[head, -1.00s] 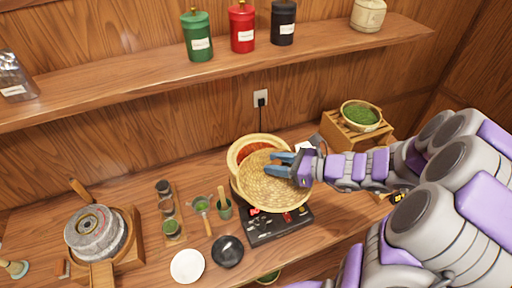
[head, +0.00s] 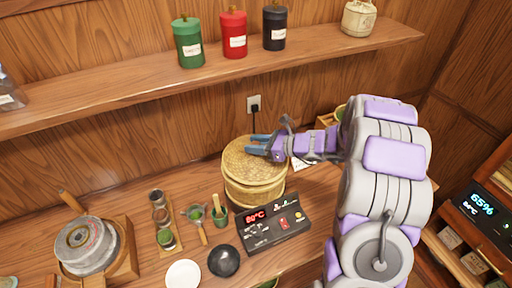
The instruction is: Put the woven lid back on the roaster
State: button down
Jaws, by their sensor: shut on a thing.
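The woven lid (head: 246,165) is round and straw-coloured. In the head view it lies over the top of the roaster (head: 256,192), a round woven drum, and looks about level and lined up with it. The roaster's opening is hidden under the lid. My gripper (head: 258,145) is shut on the lid at its upper right part, with the blue fingers at the lid's surface. Whether the lid is fully seated all round cannot be told.
A black control panel (head: 272,222) with a red display stands in front of the roaster. A black bowl (head: 224,261), a white dish (head: 183,274), small tea tools and a stone mill (head: 84,245) are to the left. A shelf (head: 140,85) with canisters runs above.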

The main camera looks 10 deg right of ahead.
jog(key=shift+a+f, duration=0.1)
jog(key=shift+f, duration=0.45)
jog(key=shift+a+r, duration=0.1)
jog(key=shift+a, duration=0.05)
jog(key=shift+d+f, duration=0.2)
jog(key=shift+f, duration=0.4)
jog(key=c, duration=0.7)
grip_release()
jog(key=shift+a, duration=0.1)
jog(key=shift+r, duration=0.1)
